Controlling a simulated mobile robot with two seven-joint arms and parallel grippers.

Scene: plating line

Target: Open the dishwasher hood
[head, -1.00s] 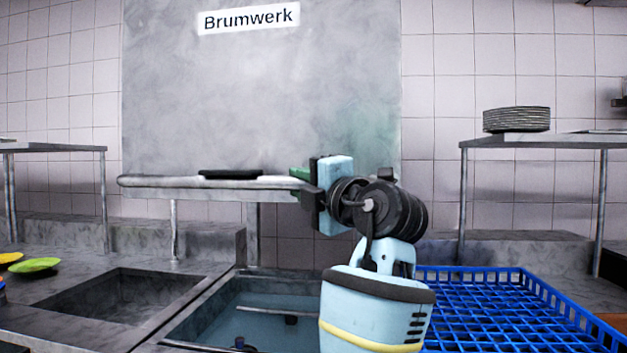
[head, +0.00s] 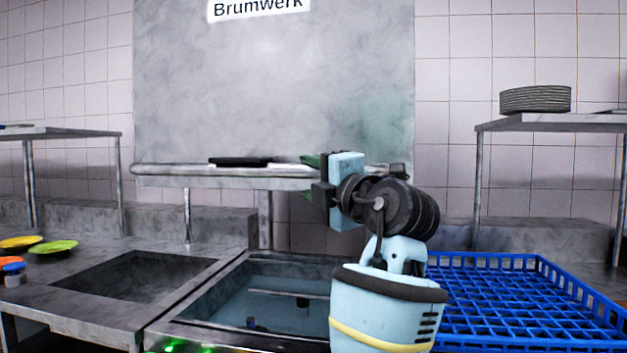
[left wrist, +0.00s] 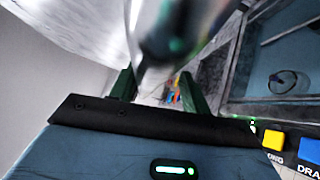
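The dishwasher hood (head: 270,90) is a large grey metal panel with a cropped "Brumwerk" label. It stands raised, with a clear gap between its lower edge and the basin (head: 270,290). A pale bar handle (head: 225,183) runs along its lower edge. My left gripper (head: 312,162) is at the right part of this bar. In the left wrist view, the green fingers of my left gripper (left wrist: 160,92) are apart with nothing gripped between them. A blurred metal shape lies just beyond their tips; contact is unclear. My right gripper is not in view.
A blue rack (head: 520,300) lies right of the basin. A plate stack (head: 535,99) stands on the right shelf. Yellow and green plates (head: 54,247) lie at the left, by a sunken sink (head: 135,275). Labelled buttons (left wrist: 274,140) show in the left wrist view.

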